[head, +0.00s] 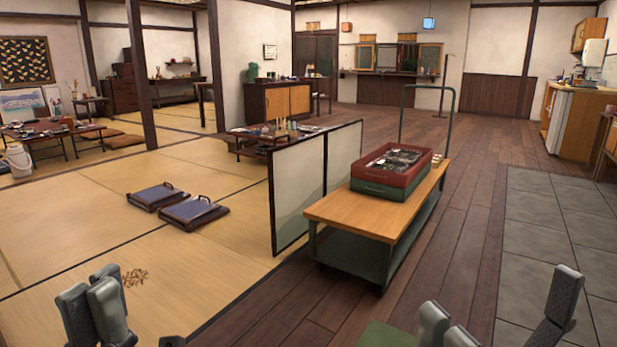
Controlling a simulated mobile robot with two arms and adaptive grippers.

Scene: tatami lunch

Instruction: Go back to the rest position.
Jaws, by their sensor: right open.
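My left gripper (108,310) shows at the bottom left edge, its grey fingers pointing up in front of the tatami. Its lower part is cut off by the frame, and I cannot tell whether it is open or shut. My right gripper (500,312) is at the bottom right, in front of the dark wood floor. Its fingers stand wide apart, open, with nothing between them. Neither gripper is seen touching anything.
A wood-topped cart (365,212) stands ahead with stacked red and green crates (375,187). A low screen (300,185) stands left of it. Two dark trays (193,212) lie on the tatami. The wood floor (480,200) right of the cart is clear.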

